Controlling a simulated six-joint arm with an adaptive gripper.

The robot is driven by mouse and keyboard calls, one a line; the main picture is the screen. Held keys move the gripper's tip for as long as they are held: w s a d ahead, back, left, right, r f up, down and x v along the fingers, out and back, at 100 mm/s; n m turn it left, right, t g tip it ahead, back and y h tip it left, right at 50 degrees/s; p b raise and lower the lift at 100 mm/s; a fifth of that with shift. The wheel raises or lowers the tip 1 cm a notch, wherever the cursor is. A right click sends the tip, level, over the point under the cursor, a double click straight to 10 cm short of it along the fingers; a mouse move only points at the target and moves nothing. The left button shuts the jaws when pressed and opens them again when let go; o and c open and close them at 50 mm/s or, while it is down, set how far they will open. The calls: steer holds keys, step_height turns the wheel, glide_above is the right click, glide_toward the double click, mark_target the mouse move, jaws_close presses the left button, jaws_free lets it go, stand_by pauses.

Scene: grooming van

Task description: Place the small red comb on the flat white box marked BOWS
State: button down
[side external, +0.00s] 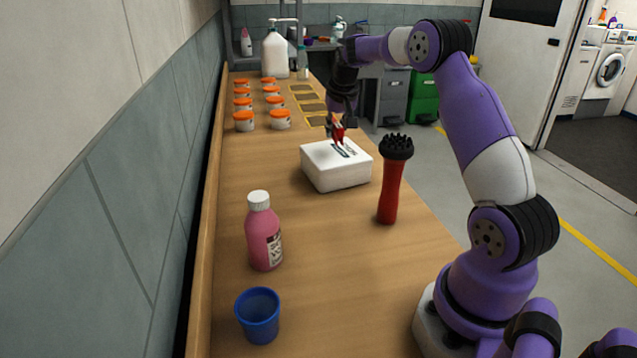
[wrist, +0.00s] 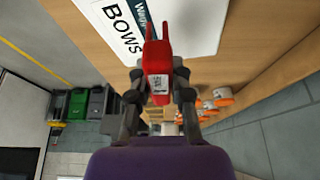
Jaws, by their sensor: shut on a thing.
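The flat white box (side external: 336,175) lies on the wooden counter in the side external view. Its top, lettered BOWS, fills the upper part of the wrist view (wrist: 195,25). My gripper (side external: 340,124) points down over the box and is shut on the small red comb (wrist: 156,65). In the side external view the comb (side external: 337,131) is small and partly hidden by the fingers. It is over the far part of the box top. I cannot tell whether it touches the top. In the wrist view both fingers (wrist: 158,92) press its sides.
A red brush with black bristles (side external: 389,185) stands upright right of the box. A pink bottle (side external: 263,235) and blue cup (side external: 258,315) stand nearer the camera. Several orange-lidded jars (side external: 280,118), yellow-edged squares (side external: 312,107) and a large white jug (side external: 275,55) are farther back.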

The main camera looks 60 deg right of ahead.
mark_target(335, 139)
steer(key=shift+f, duration=1.4)
steer(key=shift+f, duration=0.1)
steer(key=c, duration=0.8)
jaws_free()
steer(key=v, duration=1.2)
steer(key=s+a+r+n+t, duration=0.1)
steer(key=s+a+r+n, duration=0.2)
steer(key=a, duration=0.9)
steer(key=s+a+f+n+y, duration=0.1)
steer(key=s+a+n, duration=0.1)
steer(key=s+a, duration=0.2)
steer(key=s+a+f+n+t+y, duration=0.1)
steer(key=s+a+f+n, duration=0.1)
steer(key=s+a, duration=0.2)
steer(key=s+a+f+n+y, duration=0.1)
steer(key=s+a+n, duration=0.1)
steer(key=s+a, duration=0.2)
steer(key=shift+a+f, duration=0.25)
steer(key=shift+a, duration=0.8)
